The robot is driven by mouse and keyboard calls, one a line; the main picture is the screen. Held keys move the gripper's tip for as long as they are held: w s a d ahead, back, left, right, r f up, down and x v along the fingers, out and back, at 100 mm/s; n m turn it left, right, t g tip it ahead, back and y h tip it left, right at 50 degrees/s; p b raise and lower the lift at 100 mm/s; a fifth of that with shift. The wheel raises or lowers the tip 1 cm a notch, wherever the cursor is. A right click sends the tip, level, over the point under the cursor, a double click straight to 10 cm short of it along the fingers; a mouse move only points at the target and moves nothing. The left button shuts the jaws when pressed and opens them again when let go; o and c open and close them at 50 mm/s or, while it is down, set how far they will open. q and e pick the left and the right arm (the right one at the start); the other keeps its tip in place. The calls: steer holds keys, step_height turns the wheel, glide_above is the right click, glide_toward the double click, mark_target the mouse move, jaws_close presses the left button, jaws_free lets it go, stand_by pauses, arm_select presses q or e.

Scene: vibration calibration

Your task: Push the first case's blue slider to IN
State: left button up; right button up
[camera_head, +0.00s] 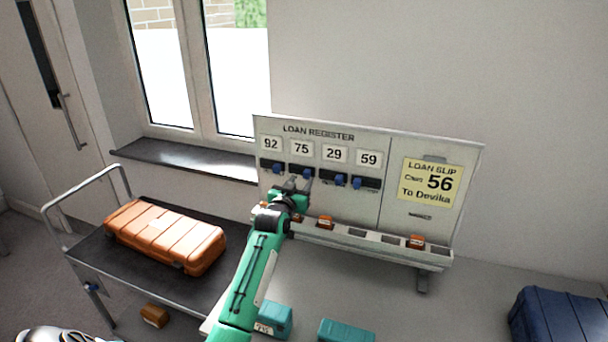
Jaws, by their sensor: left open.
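The loan register board (385,152) stands upright at the back of the table, with the numbers 92, 75, 29 and 59 above dark slots. The blue slider under 92 (276,168), the blue slider under 75 (307,173) and the blue slider under 29 (340,180) sit right of their slots' middles. The blue slider under 59 (357,183) sits at its slot's left end. IN and OUT marks are too small to read. My left gripper (296,183) is open just below the 92 and 75 slots; I cannot tell whether it touches a slider.
A yellow loan slip (431,182) reads 56, To Devika. Small orange blocks (416,241) sit in the board's lower ledge. An orange case (166,235) lies on a trolley (92,248) at left. Teal cases (345,331) and a blue case (562,318) are in front.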

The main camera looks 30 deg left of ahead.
mark_target(305, 175)
arm_select(q)
steer(key=shift+p+x, duration=0.55)
steer(key=shift+x, duration=1.65)
jaws_close()
